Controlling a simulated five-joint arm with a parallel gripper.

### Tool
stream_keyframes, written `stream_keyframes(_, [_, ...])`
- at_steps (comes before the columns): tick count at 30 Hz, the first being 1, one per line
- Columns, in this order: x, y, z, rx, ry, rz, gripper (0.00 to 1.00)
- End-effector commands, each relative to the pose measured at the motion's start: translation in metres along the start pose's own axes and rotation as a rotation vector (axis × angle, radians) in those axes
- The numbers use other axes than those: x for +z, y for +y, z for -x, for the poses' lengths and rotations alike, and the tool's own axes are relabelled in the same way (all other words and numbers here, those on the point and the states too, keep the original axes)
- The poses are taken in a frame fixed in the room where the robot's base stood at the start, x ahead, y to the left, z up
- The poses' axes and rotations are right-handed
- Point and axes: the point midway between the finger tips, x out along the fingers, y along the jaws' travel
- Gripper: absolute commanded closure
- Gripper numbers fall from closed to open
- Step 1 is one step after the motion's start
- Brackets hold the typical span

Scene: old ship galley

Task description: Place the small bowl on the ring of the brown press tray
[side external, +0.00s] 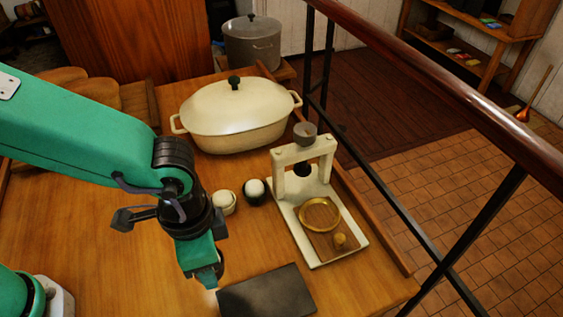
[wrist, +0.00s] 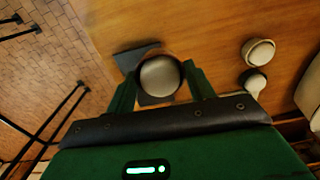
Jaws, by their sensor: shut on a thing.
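My gripper (side external: 208,276) is low over the left of the wooden table, short of the dark slab. In the wrist view my gripper (wrist: 161,82) is shut on the small bowl (wrist: 160,76), a round thing with a brown rim and pale grey inside. In the side view the bowl is mostly hidden behind the fingers. The brown press tray (side external: 325,240) lies on the base of the cream press (side external: 283,200), to the right of my gripper.
A dark slab (side external: 267,292) lies just right of my gripper. A cream jar (side external: 223,203) and a dark jar with a white top (side external: 254,191) stand between gripper and press. A large cream pot (side external: 235,118) is behind. A rail (side external: 440,85) runs along the right.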

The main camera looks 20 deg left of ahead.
Motion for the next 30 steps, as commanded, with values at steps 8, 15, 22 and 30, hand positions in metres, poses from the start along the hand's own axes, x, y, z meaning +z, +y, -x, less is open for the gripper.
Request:
stream_keyframes(8, [-0.031, 0.003, 0.006, 0.0, 0.001, 0.056, 0.71])
stream_keyframes(15, [-0.075, 0.007, 0.014, 0.0, 0.0, 0.143, 0.71])
stream_keyframes(22, [-0.118, 0.01, 0.02, 0.0, 0.0, 0.234, 0.71])
stream_keyframes(30, [-0.162, 0.013, 0.023, 0.0, 0.0, 0.338, 0.71])
